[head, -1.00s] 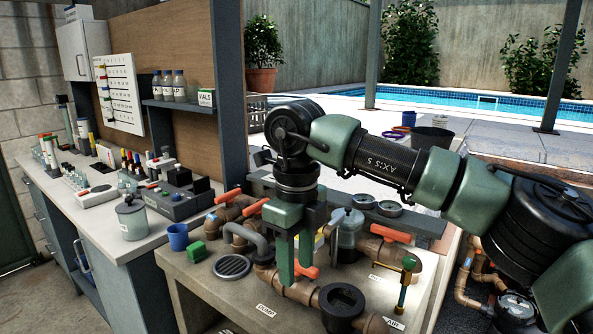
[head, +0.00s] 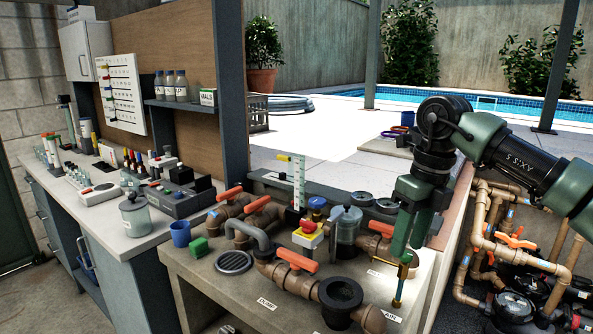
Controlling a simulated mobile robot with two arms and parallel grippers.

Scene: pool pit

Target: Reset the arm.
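My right gripper (head: 409,252) hangs fingers-down over the right part of the pool bench, its arm coming in from the right. Its two green fingers stand apart with a gap between them, and I see nothing held. The fingertips overlap the top of a small upright brass fitting (head: 399,288) in the picture; I cannot tell whether they touch it. My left gripper is not in view.
More pipes (head: 484,225) and pumps lie at lower right. A counter with bottles stands left.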

